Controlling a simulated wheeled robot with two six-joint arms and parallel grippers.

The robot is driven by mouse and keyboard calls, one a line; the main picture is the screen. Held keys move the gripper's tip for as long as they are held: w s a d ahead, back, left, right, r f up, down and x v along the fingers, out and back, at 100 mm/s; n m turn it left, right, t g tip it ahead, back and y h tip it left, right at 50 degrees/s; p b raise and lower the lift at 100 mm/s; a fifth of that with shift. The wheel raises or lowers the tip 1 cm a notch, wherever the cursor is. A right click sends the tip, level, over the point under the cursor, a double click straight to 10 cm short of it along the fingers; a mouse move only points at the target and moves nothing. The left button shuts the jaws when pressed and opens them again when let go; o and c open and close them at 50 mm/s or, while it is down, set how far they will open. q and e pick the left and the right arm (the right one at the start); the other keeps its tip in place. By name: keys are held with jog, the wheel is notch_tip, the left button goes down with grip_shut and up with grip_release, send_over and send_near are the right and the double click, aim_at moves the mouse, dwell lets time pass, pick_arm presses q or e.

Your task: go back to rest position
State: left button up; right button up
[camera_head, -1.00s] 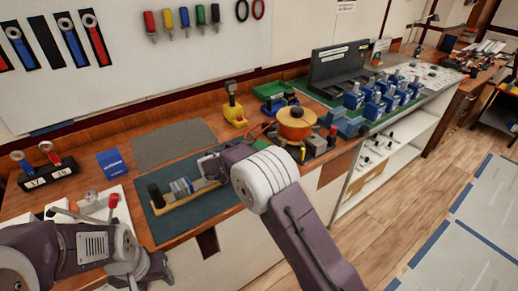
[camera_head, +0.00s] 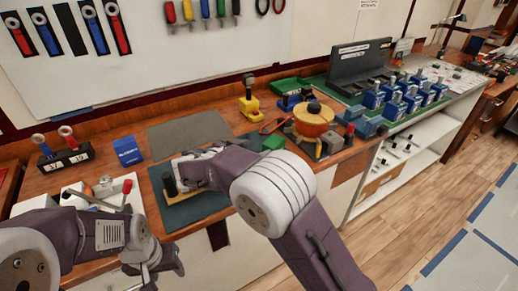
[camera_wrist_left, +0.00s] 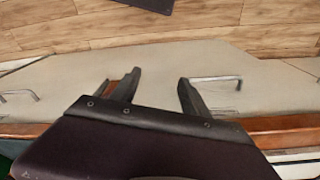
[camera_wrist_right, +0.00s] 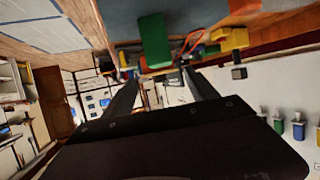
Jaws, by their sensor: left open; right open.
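My left gripper (camera_head: 165,268) hangs low in front of the workbench in the head view. In the left wrist view its two fingers (camera_wrist_left: 158,88) are spread with nothing between them, facing the bench front and the floor. My right gripper (camera_head: 190,166) is over the dark mat (camera_head: 205,207) on the bench, and its arm comes in from the lower right. In the right wrist view its fingers (camera_wrist_right: 162,88) are apart and empty. The right wrist partly hides a small wooden tray (camera_head: 176,194) and the black cylinder beside it.
A white tray with tools (camera_head: 105,192) lies left of the mat. A blue box (camera_head: 127,151), a yellow device (camera_head: 250,107), a green block (camera_head: 272,143) and an orange round pot (camera_head: 313,118) stand on the bench. Several blue breakers (camera_head: 405,95) stand farther right. Floor at right is clear.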

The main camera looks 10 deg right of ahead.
dwell(0.3)
jog(key=s+d+r+m+g+h+p, duration=0.1)
jog(key=d+r+m+g+p, duration=0.15)
jog(key=d, duration=0.35)
jog(key=s+d+r+m+g+p, duration=0.1)
jog(key=d+r, duration=0.3)
jog(key=d, duration=0.3)
jog(key=s+d+f+g+y+p, duration=0.1)
jog(key=s+d+f+g+p, duration=0.15)
jog(key=s+d, duration=0.3)
jog(key=s+a+f+n+g+y+p, duration=0.1)
jog(key=s+f+g+y, duration=0.15)
jog(key=s, duration=0.45)
jog(key=s+f+n+g+y+p, duration=0.1)
jog(key=s+f+n+y, duration=0.2)
jog(key=s, duration=0.4)
jog(key=s+a+f+n+t+y, duration=0.1)
jog(key=s+a+f+n+y, duration=0.2)
jog(key=a+f+n, duration=0.4)
jog(key=shift+s+a+n+y+b, duration=0.3)
jog(key=shift+s+a+n+y, duration=0.1)
jog(key=shift+a+n+y, duration=0.6)
